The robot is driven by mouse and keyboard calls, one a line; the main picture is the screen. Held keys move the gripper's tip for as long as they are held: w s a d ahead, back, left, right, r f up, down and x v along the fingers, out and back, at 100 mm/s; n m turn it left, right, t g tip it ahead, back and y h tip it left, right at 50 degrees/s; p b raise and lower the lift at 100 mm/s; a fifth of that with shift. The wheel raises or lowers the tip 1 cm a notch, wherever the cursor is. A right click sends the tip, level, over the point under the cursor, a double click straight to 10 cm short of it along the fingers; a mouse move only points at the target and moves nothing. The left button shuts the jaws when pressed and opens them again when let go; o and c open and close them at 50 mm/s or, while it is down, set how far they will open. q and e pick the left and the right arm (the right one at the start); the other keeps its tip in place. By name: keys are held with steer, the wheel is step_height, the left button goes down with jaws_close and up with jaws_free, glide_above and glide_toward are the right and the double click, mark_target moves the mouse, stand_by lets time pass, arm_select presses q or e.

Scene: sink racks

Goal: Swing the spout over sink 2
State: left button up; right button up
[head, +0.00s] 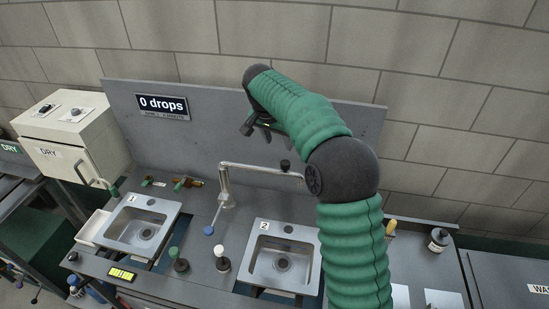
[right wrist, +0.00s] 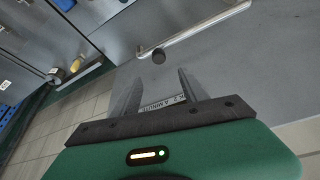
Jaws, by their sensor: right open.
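The metal spout (head: 262,171) rises from a post between the two sinks and reaches right, with a black knob (head: 286,165) near its end. In the picture its tip lies behind sink 2 (head: 283,262); I cannot tell whether it overhangs the basin. Sink 1 (head: 143,229) is to the left. My right gripper (head: 256,128) is open and empty, above and behind the spout near the back panel. In the right wrist view the spout (right wrist: 197,31) and knob (right wrist: 158,56) show beyond the open fingers (right wrist: 157,88), apart from them. My left gripper is out of view.
A blue-tipped lever (head: 209,230) stands by the post. A green-topped knob (head: 175,254) and a white-topped knob (head: 221,252) stand between the sinks. The back panel (head: 215,120) carries a "0 drops" sign (head: 163,106). A bottle (head: 438,240) stands at right.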

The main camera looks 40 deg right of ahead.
mark_target(285, 163)
steer(key=p+x, duration=0.1)
steer(key=x, duration=0.3)
steer(key=p+x, duration=0.1)
steer(key=x, duration=0.4)
steer(key=p+x, duration=0.1)
steer(key=x, duration=0.4)
steer(key=shift+w+a+f+p, duration=0.1)
steer(key=shift+w+a+p, duration=0.1)
steer(key=shift+a+p, duration=0.15)
steer(key=shift+s+d+f, duration=0.1)
steer(key=shift+f, duration=0.2)
steer(key=shift+s+d+f, duration=0.15)
steer(key=shift+s+d, duration=0.1)
steer(key=shift+s, duration=0.05)
steer(key=shift+d+f, duration=0.15)
steer(key=shift+d, duration=0.1)
steer(key=shift+c, duration=0.4)
steer(key=shift+w, duration=0.1)
steer(key=shift+c, duration=1.2)
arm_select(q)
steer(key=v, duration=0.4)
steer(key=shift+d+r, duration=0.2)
arm_select(e)
steer(key=shift+a, duration=0.2)
jaws_close()
